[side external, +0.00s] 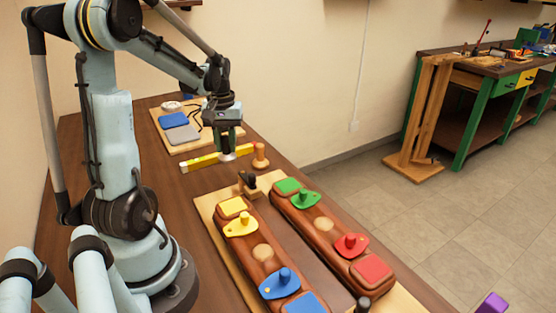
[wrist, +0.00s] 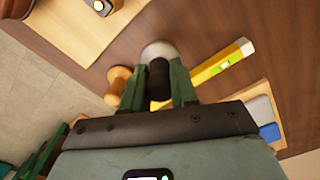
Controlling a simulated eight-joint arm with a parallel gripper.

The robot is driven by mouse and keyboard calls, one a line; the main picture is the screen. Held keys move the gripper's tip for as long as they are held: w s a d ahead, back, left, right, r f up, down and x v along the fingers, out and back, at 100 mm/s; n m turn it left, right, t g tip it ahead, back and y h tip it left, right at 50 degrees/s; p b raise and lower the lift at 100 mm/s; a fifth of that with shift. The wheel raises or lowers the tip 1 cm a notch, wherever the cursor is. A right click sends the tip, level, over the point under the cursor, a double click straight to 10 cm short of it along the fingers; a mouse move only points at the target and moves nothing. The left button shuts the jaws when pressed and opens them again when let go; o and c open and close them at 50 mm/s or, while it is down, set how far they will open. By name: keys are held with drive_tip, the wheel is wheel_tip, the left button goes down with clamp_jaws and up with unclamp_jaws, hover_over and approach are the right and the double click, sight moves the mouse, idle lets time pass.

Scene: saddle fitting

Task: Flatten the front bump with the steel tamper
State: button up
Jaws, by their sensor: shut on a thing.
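My gripper (side external: 227,142) is shut on the steel tamper, whose grey head (side external: 228,156) shows below the fingers, at or just above the table. In the wrist view the tamper's black handle (wrist: 158,80) sits between the green fingers, with the round steel head (wrist: 157,48) beyond. Two brown leather-like bars lie on a wooden board. A round tan bump (side external: 263,252) is mid-way along the left bar, and another tan bump (side external: 324,227) is on the right bar. I cannot tell which is called front. My gripper is behind and left of both, away from them.
Yellow, blue, green and red knobbed plates and pads sit on the bars. A dark clamp (side external: 248,185) stands at the board's back edge (side external: 203,203).

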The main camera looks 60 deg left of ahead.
sight(225, 136)
wheel_tip(225, 136, up, 11)
drive_tip(key=shift+w+d+r, duration=0.2)
drive_tip(key=shift+w+d, duration=0.15)
drive_tip(key=shift+d, duration=0.1)
drive_tip(key=w+d+m, duration=0.3)
drive_tip(key=d+m, duration=0.3)
drive_tip(key=d, duration=1)
drive_tip(key=w+d+m, duration=0.4)
drive_tip(key=d+m, duration=0.2)
drive_tip(key=d, duration=1)
drive_tip(key=shift+n, duration=0.3)
drive_tip(key=shift+s+a+f, duration=0.1)
drive_tip(key=shift+f, duration=2.15)
drive_tip(key=shift+a+f, duration=0.1)
drive_tip(key=shift+f, duration=2.1)
